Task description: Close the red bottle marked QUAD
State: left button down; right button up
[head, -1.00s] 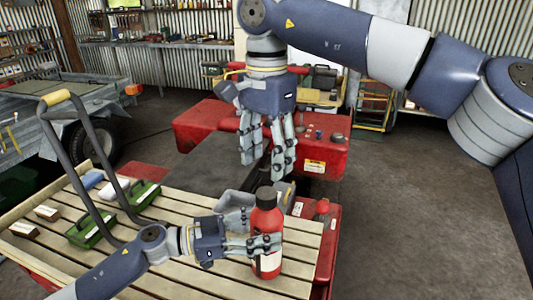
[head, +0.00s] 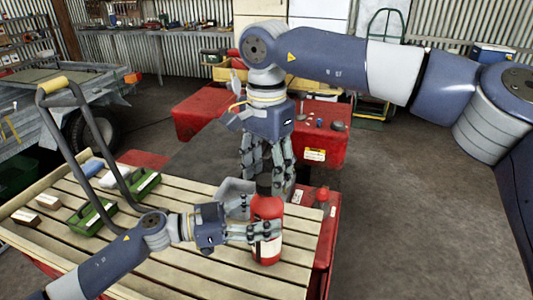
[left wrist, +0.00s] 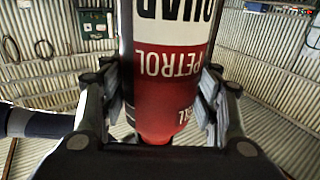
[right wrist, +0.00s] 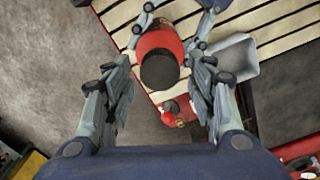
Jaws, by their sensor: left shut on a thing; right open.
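The red bottle (head: 267,212) stands upright at the right end of the slatted bench, a black cap (head: 264,184) on its top. My left gripper (head: 270,232) is shut around its body from the left. In the left wrist view the bottle (left wrist: 168,75) shows a label reading QUAD PETROL upside down, between the fingers. My right gripper (head: 267,172) is open, pointing down with its fingers around the cap's height. In the right wrist view the dark cap (right wrist: 159,69) lies between and beyond the open fingers, without clear contact. How tightly the cap sits cannot be told.
The slatted bench (head: 185,275) carries a green box (head: 93,219) and small blocks (head: 48,201) at left, with a tall handle (head: 110,185) rising there. A red table (head: 335,140) is behind.

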jog(key=shift+f, duration=0.65)
jog(key=c, duration=1.1)
